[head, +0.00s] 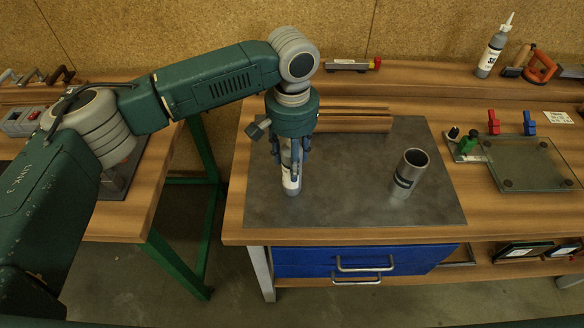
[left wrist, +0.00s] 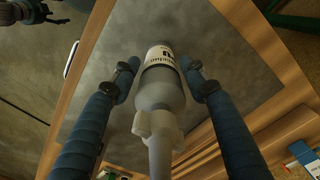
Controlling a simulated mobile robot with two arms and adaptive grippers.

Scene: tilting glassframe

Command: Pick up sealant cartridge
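The sealant cartridge (head: 291,183), grey with a white label, stands upright on the dark mat (head: 350,205) at its left side. In the left wrist view the cartridge (left wrist: 160,85) lies between my two blue fingers, its pale nozzle toward the camera. My left gripper (head: 290,167) points down around it from above. The left wrist view shows my left gripper (left wrist: 161,70) open, with a gap on each side of the cartridge. A dark part, likely my right gripper (left wrist: 25,12), is cut off at the upper left; its fingers are unclear.
An empty grey metal cup (head: 410,174) stands right of the cartridge on the mat. A wooden profile (head: 350,121) lies behind. A glass pane (head: 530,163) with clamps is on the right. A similar bottle (head: 492,54) stands at the back. The mat's front is clear.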

